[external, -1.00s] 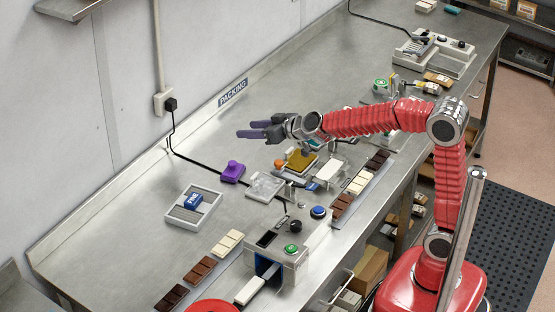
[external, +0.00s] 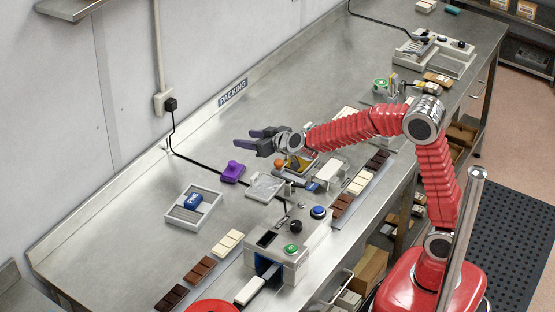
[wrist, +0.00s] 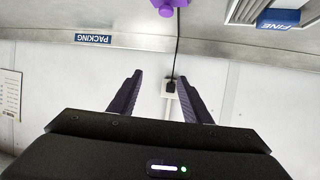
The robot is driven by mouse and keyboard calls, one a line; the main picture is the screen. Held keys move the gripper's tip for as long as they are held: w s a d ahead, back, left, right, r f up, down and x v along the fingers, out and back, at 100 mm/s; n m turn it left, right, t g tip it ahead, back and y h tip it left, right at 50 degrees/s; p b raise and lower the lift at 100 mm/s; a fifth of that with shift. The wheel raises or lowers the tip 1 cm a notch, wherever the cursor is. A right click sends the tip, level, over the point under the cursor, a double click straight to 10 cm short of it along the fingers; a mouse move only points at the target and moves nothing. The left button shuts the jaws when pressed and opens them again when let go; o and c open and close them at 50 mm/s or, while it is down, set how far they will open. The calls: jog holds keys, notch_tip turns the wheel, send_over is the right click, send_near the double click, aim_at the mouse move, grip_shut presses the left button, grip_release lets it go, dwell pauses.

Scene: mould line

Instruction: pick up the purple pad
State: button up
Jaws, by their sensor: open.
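The purple pad (external: 232,171) lies on the steel bench, left of the middle, with a small knob on top. It also shows in the wrist view (wrist: 168,5), cut off by the top edge. My gripper (external: 244,141) is in the air above the bench, pointing left, a little above the pad in the picture and apart from it. In the wrist view its two dark fingers (wrist: 159,90) are spread wide with nothing between them.
A grey tray with a blue FINE block (external: 193,201) is left of the pad. A clear mould plate (external: 264,187) is close on its right. A black cable (external: 200,163) runs along the bench to the pad. Chocolate bars (external: 199,269) line the front. The bench's back left is clear.

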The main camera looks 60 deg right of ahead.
send_near(233, 163)
jog(key=shift+w+a+f, duration=0.1)
jog(key=shift+w+f, duration=0.2)
jog(key=shift+w, duration=0.1)
jog(key=shift+x, duration=1.15)
jog(key=shift+x, duration=2.6)
jog(key=shift+r, duration=0.15)
jog(key=c, duration=1.1)
